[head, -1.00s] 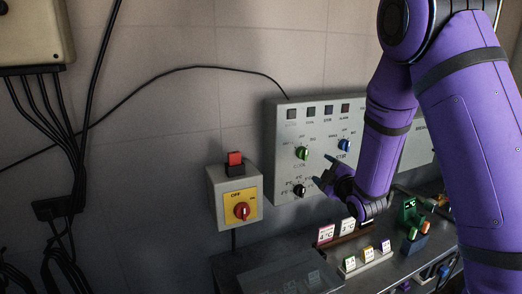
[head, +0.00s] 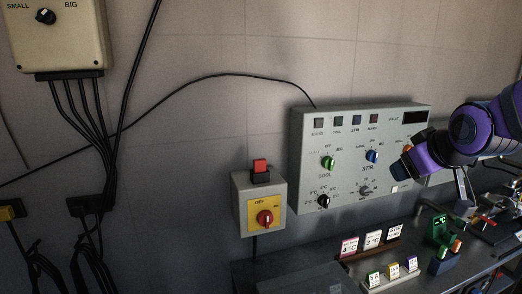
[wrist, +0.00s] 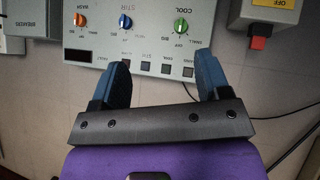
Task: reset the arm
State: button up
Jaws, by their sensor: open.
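My gripper (wrist: 165,76) shows in the wrist view with its two blue fingers spread wide and nothing between them. The grey control panel (wrist: 150,55) lies beyond the fingers, upside down in that view. In the head view my purple arm reaches in from the right, and its end is in front of the right part of the panel (head: 308,190). It partly covers the orange knob (head: 408,149). The green knob (head: 328,162) and blue knob (head: 372,156) are in clear view.
A switch box (head: 242,215) with a red-on-yellow rotary switch is on the wall left of the panel. A bench (head: 310,270) below holds small sign cards (head: 373,240) and a green device (head: 440,230). A beige box (head: 60,45) with cables hangs upper left.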

jog(key=s+a+r+m+g, duration=0.1)
jog(key=s+m+g, duration=0.3)
jog(key=s, duration=1.5)
jog(key=shift+r, duration=0.45)
jog(key=shift+s, duration=0.1)
